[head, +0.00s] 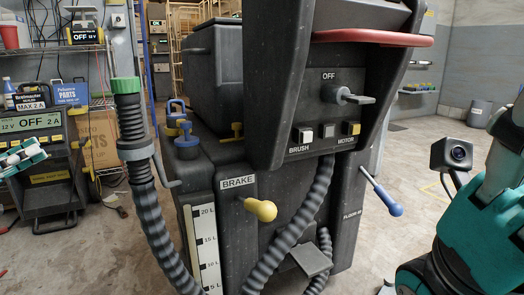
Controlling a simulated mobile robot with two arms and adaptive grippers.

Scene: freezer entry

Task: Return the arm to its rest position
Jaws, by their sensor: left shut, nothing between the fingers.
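My left gripper (20,160), teal and white, is at the far left edge, partly cut off by the frame. It is shut and empty, in front of the charger on the left and apart from the machine. My right arm (485,225), teal and grey, stands at the right edge with a small black camera on it. I do not see the fingers of my right gripper.
A large dark floor-cleaning machine (215,70) fills the middle, with a red handle (370,38), a yellow-knobbed brake lever (260,209), a blue-tipped lever (388,203) and a ribbed hose (150,205). A charger (40,195) and shelves stand left. Open floor lies right.

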